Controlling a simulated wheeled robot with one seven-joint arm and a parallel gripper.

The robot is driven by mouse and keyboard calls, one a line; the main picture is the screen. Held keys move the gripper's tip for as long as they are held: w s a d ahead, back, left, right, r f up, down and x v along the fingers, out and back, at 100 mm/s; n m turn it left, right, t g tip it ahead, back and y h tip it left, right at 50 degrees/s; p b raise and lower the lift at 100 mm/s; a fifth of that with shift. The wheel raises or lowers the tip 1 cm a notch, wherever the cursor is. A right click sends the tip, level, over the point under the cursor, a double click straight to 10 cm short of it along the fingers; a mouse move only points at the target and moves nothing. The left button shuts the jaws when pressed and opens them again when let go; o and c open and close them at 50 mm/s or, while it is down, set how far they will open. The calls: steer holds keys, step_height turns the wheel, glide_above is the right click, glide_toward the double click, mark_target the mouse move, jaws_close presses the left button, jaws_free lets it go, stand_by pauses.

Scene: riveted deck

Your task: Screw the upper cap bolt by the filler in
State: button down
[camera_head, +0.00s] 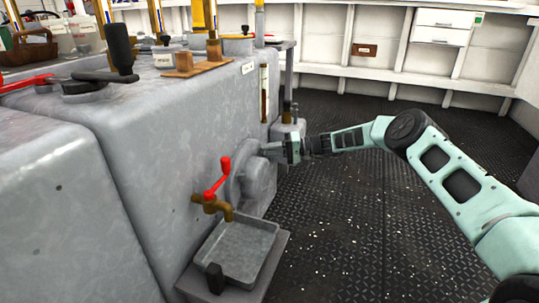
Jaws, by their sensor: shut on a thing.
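A round grey cap (257,182) sits on the side of the large grey tank (165,120), to the right of the red-handled tap. My gripper (270,149) comes in from the right, at the cap's upper edge. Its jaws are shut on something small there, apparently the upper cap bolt. The bolt itself is hidden between the fingers, so I cannot see how deep it sits.
A brass tap (212,204) with a red handle (218,177) juts out left of the cap, above a grey drip tray (262,247). The dark tread-plate floor (355,235) is open to the right. White shelving (365,49) lines the back.

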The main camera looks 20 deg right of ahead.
steer(key=m, duration=0.1)
steer(key=m+y+b, duration=0.1)
steer(key=m, duration=0.1)
steer(key=shift+d+f, duration=0.15)
steer(key=shift+f, duration=0.2)
steer(key=shift+f+m+t+y+b, duration=0.1)
steer(key=shift+m+t+y+b, duration=0.55)
steer(key=shift+m, duration=1.35)
steer(key=shift+y, duration=0.25)
steer(key=c, duration=1.5)
jaws_free()
steer(key=p+v, duration=0.4)
steer(key=v, duration=1.3)
steer(key=shift+d, duration=0.25)
